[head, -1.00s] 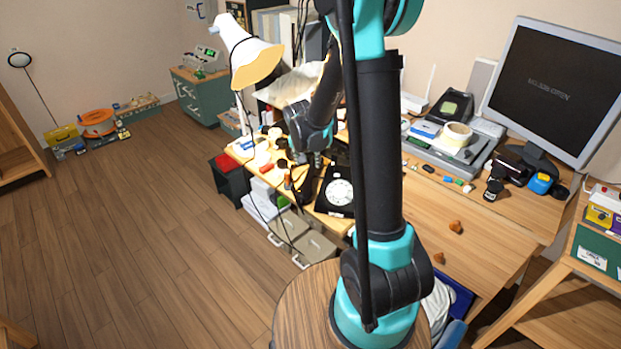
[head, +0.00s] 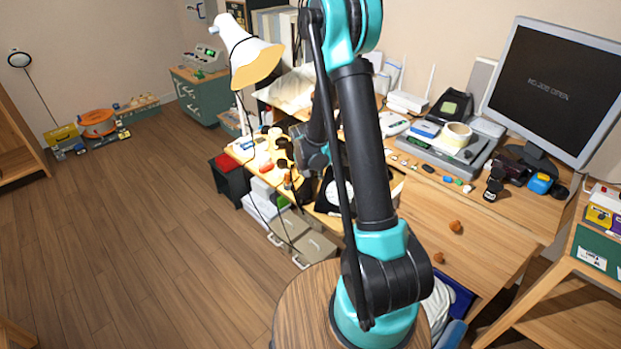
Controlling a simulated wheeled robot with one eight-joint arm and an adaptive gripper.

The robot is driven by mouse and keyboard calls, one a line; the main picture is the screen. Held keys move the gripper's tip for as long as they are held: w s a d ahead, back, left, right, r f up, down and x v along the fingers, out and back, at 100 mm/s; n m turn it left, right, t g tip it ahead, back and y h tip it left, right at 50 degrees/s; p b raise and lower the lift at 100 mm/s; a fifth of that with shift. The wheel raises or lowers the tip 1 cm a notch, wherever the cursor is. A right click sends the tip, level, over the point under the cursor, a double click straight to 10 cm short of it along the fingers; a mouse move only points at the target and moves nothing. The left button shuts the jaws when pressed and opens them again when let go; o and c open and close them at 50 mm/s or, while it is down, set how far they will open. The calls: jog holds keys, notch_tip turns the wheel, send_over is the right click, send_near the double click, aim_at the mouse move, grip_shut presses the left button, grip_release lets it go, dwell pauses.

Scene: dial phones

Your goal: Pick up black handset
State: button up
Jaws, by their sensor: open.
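The black dial phone (head: 326,204) sits on the wooden desk beyond my arm. Its white dial is partly covered by my arm. A dark, elongated shape, probably the black handset (head: 305,190), lies just left of the phone's body; it is small and its outline is hard to make out. My gripper (head: 317,173) is small and dark at the end of my arm, open, above the area by the phone and handset. I see nothing held in it. Its fingers are hard to make out, and I cannot tell whether they touch the handset.
A lamp (head: 250,62) with a white shade stands left of my gripper. Bottles and small items crowd the desk's left end. The desk's front right is mostly clear.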

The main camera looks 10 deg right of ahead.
jog(key=shift+f, duration=0.2)
jog(key=shift+c, duration=0.5)
grip_shut()
jog(key=shift+r, duration=0.15)
